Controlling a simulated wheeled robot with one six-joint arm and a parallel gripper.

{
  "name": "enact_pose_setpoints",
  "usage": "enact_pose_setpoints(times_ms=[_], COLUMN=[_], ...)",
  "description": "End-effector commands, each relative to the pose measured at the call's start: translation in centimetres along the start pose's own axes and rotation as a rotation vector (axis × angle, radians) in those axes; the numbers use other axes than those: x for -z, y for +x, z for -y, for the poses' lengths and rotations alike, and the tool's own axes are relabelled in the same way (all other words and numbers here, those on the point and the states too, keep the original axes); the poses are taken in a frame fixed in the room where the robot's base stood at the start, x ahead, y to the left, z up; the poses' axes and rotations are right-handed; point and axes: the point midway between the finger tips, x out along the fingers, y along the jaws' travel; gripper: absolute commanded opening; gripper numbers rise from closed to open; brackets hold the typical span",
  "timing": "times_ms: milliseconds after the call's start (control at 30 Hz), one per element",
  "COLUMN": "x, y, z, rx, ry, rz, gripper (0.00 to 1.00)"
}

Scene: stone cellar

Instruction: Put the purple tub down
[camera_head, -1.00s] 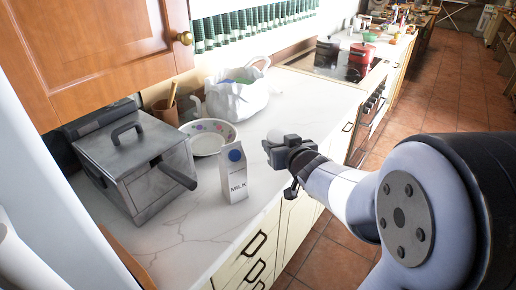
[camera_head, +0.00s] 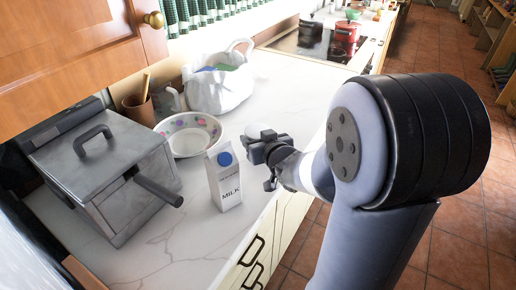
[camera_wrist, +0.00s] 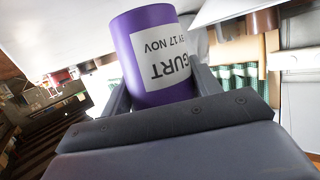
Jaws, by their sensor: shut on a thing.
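In the wrist view the purple tub (camera_wrist: 140,35) sits between the fingers of my gripper (camera_wrist: 158,92), which is shut on it. Its white label, with "GURT" and "17 NOV", reads upside down in this view. In the head view my gripper (camera_head: 262,142) is over the white marble counter (camera_head: 290,95), right of the milk carton. A pale rounded shape shows just beyond the jaws there; the tub's purple side is hidden. I cannot tell how high the tub is above the counter.
A milk carton (camera_head: 224,180) stands close left of my gripper. A patterned bowl (camera_head: 187,143), white bag (camera_head: 222,88), brown pot (camera_head: 139,109) and metal box (camera_head: 105,175) stand behind and left. Bare counter lies between the bag and the stove (camera_head: 312,40).

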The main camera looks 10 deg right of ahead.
Motion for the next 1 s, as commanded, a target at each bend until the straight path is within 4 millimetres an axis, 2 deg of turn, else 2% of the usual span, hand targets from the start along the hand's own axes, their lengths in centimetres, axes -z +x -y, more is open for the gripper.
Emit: enact_pose_setpoints(times_ms=[100, 200, 567, 600, 900, 1000], x=[-2.0, -2.9, -3.2, -3.2, -3.0, -3.0], y=[0.6, 0.8, 0.9, 0.9, 0.9, 0.9], z=[-0.1, -0.1, -0.1, -0.1, -0.1, -0.1], rx=[0.000, 0.000, 0.000, 0.000, 0.000, 0.000], ry=[0.002, 0.001, -0.001, -0.001, -0.001, -0.001], rz=[0.006, 0.004, 0.001, 0.001, 0.001, 0.001], gripper=[0.30, 0.30, 0.30, 0.60, 0.84, 0.84])
